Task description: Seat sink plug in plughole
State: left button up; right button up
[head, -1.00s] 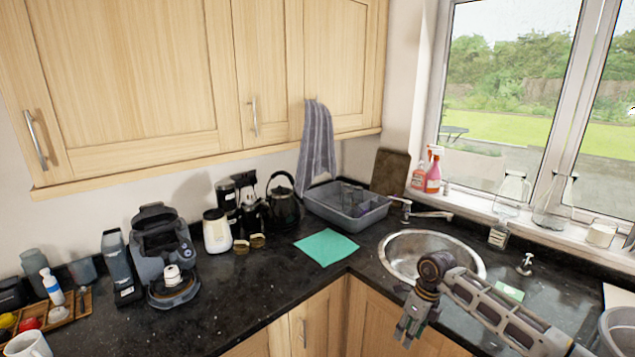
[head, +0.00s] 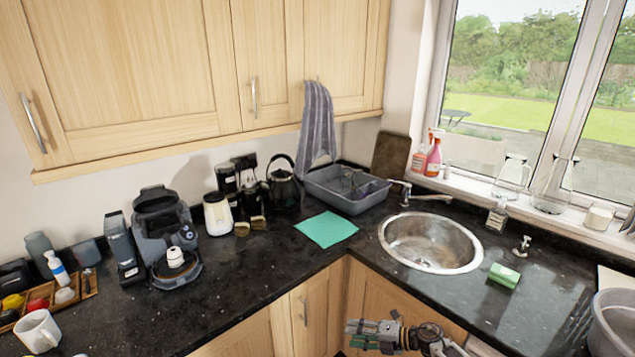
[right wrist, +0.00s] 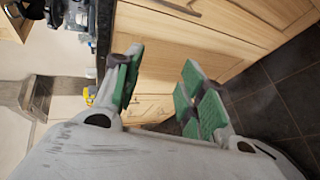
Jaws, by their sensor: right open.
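The round steel sink (head: 398,232) is set into the dark counter, with its plughole (head: 424,263) visible in the basin floor. A small metal, knob-topped piece (head: 522,246) stands on the counter right of the sink; it may be the sink plug, but I cannot tell for sure. My right gripper (head: 358,335) is low in front of the counter, below the sink, with its fingers pointing left. In the right wrist view the gripper (right wrist: 160,92) is open, with nothing between its green-padded fingers. My left gripper is not in view.
A green sponge (head: 504,275) lies right of the sink. The tap (head: 425,195) stands behind it. A grey dish rack (head: 347,190) and teal cloth (head: 327,229) are to the left, a grey tub (head: 615,325) to the right. Cupboard fronts (head: 374,295) are near the gripper.

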jog(key=s+d+f+m+t+h, duration=0.2)
jog(key=d+f+m+t+h, duration=0.15)
jog(key=f+m, duration=0.45)
jog(key=s+d+f+m+t+h, duration=0.2)
jog(key=s+d+f+m+t, duration=0.15)
jog(key=f+m, duration=0.4)
jog(key=s+d+f+m+g+h, duration=0.1)
jog(key=s+d+f+m+h, duration=0.15)
jog(key=s+f, duration=0.35)
jog(key=s+d+f+m+g+h, duration=0.25)
jog(key=s+f, duration=0.25)
jog(key=f, duration=0.3)
jog(key=s+f+m+g, duration=0.2)
jog(key=s+f, duration=0.3)
jog(key=s, duration=0.7)
jog(key=s+d+f+m+g+h, duration=0.1)
jog(key=s+f+m+g, duration=0.2)
jog(key=s, duration=1)
jog(key=s+d+f+m+g+h, duration=0.1)
jog(key=s+f+m+g, duration=0.1)
jog(key=s+f, duration=0.5)
jog(key=s+m, duration=0.1)
jog(key=s, duration=0.4)
jog(key=shift+s+g, duration=0.35)
jog(key=shift+m+h, duration=0.25)
